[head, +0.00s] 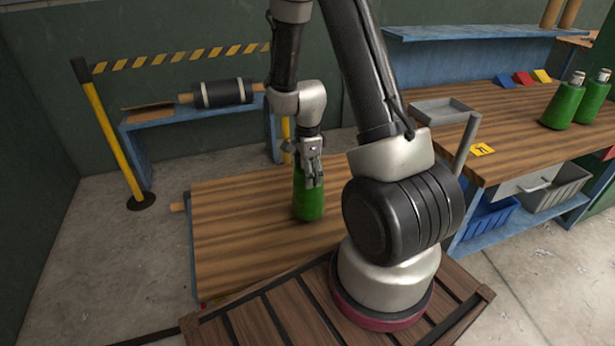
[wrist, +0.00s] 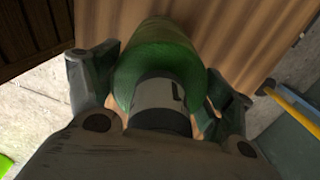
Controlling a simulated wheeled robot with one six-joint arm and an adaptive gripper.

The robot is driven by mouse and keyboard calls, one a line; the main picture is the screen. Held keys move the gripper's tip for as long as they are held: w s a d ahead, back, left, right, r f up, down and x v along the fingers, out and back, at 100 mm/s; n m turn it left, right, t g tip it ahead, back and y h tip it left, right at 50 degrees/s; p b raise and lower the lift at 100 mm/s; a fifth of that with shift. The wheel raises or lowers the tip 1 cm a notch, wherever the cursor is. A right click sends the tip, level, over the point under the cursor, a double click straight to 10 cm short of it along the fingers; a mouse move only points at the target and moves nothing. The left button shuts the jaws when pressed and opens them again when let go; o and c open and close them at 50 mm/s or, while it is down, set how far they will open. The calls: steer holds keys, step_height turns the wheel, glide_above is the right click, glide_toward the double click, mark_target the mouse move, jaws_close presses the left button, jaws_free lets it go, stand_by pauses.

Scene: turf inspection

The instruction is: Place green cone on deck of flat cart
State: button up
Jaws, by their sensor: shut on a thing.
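A green cone (head: 309,202) is upright at the wooden deck of the flat cart (head: 235,240) in the head view. My gripper (head: 310,180) is shut on the cone's top from above. In the wrist view the cone (wrist: 155,55) shows between the two fingers (wrist: 160,100), its grey neck closest to the camera. The cart deck also shows behind it in the wrist view (wrist: 235,35). I cannot tell whether the cone's base touches the deck or hangs just above it.
A blue bench with a black roll (head: 222,93) stands behind the cart. A yellow post (head: 112,140) with striped tape stands at the left.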

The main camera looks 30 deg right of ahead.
steer(key=shift+f, duration=0.75)
steer(key=o, duration=2)
steer(key=shift+o, duration=0.2)
step_height(320, 180, up, 12)
steer(key=shift+r, duration=0.2)
steer(key=s+a+r+n+t, duration=0.3)
steer(key=s+r+n+t, duration=0.1)
steer(key=s+r+n, duration=1.6)
steer(key=shift+s+r, duration=0.35)
steer(key=shift+s, duration=0.1)
